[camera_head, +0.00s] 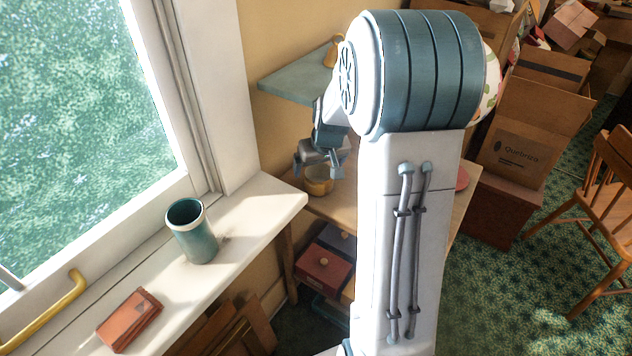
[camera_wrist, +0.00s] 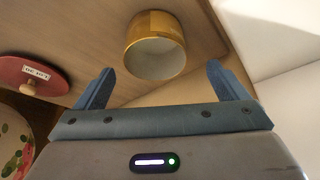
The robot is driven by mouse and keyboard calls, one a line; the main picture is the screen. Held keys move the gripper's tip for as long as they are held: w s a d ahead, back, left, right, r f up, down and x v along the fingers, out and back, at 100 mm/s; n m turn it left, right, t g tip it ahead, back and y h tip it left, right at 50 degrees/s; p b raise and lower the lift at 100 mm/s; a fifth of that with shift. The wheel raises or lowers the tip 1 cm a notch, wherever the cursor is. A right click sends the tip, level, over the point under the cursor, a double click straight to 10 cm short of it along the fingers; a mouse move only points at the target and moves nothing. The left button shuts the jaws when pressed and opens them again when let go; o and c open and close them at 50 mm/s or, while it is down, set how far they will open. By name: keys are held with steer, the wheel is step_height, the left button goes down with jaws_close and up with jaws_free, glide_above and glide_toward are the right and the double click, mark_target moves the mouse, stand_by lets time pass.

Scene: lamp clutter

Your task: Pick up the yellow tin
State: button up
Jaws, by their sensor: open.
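The yellow tin (camera_head: 319,183) stands on a small wooden table beyond the window sill, partly hidden behind my gripper (camera_head: 318,168). In the wrist view the yellow tin (camera_wrist: 155,45) is a round, gold-yellow can with a pale opening facing the camera. My gripper (camera_wrist: 155,88) is open, with its two blue fingers apart. The tin lies ahead of the fingertips, roughly centred between them. It appears apart from both fingers, and nothing is held.
A red labelled lid-like object (camera_wrist: 30,78) is left of the tin on the table (camera_wrist: 70,30). A green shelf (camera_head: 300,82) is above. A teal cup (camera_head: 193,235) and brown wallet (camera_head: 130,320) rest on the sill (camera_head: 250,205). Cardboard boxes (camera_head: 520,135) crowd the right.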

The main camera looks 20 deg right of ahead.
mark_target(318, 175)
steer(key=shift+d+x, duration=0.15)
steer(key=shift+x, duration=1.4)
steer(key=shift+d+x, duration=0.15)
steer(key=shift+x, duration=1.4)
steer(key=shift+s, duration=0.15)
steer(key=c, duration=1.1)
